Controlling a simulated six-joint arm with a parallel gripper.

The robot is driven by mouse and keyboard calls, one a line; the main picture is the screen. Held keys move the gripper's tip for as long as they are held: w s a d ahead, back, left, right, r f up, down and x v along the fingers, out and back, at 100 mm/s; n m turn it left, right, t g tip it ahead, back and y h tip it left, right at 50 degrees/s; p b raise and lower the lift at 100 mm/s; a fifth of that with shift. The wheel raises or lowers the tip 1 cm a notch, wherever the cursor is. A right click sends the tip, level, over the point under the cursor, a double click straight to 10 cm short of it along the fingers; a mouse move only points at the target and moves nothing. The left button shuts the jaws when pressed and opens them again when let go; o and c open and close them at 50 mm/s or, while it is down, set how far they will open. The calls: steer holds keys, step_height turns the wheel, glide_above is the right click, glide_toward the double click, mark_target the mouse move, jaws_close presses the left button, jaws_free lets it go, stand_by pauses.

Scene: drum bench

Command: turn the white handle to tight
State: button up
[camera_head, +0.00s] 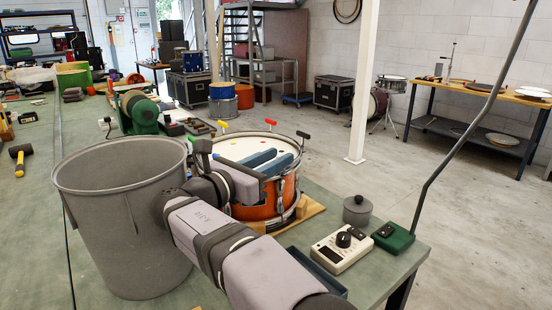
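An orange-red drum (262,209) with a pale head stands on a wooden base at the bench's right part. I cannot make out a white handle; my arm and gripper cover the drum's near left rim. My gripper (268,164) is over the drum, its two sides apart, with two blue bars in front of it. I cannot tell whether these bars are its fingers or lie on the head. I see nothing held.
A big grey bin (122,220) stands left of my arm. Right of the drum are a lidded grey pot (357,210), a cream box with a knob (342,247) and a green box (393,237) with a tall rod. A mallet (19,158) lies far left.

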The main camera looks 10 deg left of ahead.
step_height(320, 180, up, 7)
steer(key=s+m+p, duration=0.2)
steer(key=p, duration=1)
steer(key=n+g+y+p, duration=0.2)
steer(key=g+y+p, duration=0.15)
steer(key=p, duration=1.75)
glide_toward(281, 154)
steer(key=w+f, duration=0.1)
steer(key=w+d+h, duration=0.1)
steer(key=w, duration=0.1)
steer(key=shift+d+f, duration=0.15)
steer(key=shift+f, duration=0.25)
steer(key=p+x, duration=0.2)
steer(key=x, duration=0.4)
steer(key=shift+w+d+f, duration=0.35)
steer(key=shift+w, duration=0.2)
jaws_close()
